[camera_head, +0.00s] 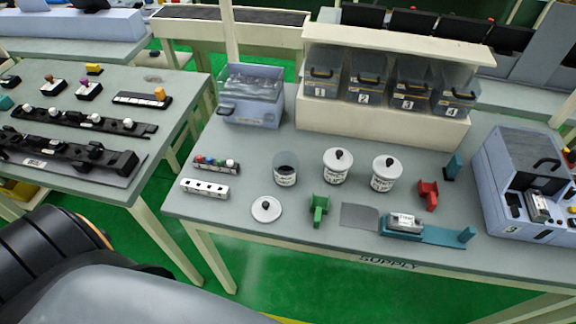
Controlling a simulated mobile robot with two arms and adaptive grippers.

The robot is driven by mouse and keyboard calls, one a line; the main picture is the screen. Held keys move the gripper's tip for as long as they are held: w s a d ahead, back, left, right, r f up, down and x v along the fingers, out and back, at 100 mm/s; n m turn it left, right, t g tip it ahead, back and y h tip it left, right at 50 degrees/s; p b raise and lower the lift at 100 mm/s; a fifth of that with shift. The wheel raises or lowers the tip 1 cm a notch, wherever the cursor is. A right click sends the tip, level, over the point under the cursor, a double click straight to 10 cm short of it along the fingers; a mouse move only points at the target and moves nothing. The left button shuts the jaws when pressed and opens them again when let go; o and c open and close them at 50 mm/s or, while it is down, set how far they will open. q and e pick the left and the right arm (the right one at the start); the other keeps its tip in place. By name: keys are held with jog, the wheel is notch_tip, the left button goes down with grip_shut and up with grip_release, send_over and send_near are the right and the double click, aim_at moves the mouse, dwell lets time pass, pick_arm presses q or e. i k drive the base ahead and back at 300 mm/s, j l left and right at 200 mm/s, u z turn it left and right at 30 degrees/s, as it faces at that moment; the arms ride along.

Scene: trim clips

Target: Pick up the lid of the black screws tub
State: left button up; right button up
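A clear tub (286,174) with dark contents stands open on the supply table. The labels on the tubs are too small to read, so I cannot tell by name which holds black screws. Neither of my grippers is in view.
A green fixture (318,210), a red fixture (428,195) and a teal fixture (402,232) stand near the front. Numbered bins sit on a shelf (380,125) behind. A blue-grey bin (251,96) is at the back left, a large grey machine (525,170) at the right.

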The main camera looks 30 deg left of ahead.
aim_at(265, 210)
jog(key=u, duration=1.05)
jog(key=k+z, duration=0.1)
jog(key=z, duration=0.45)
jog(key=k+j+z, duration=0.1)
jog(key=j+z, duration=0.25)
jog(key=k+j+z, duration=0.2)
jog(key=j+z, duration=0.2)
jog(key=k+j+z, duration=0.2)
jog(key=j+z, duration=0.15)
jog(key=k+j, duration=0.2)
jog(key=j, duration=0.2)
jog(key=i, duration=0.45)
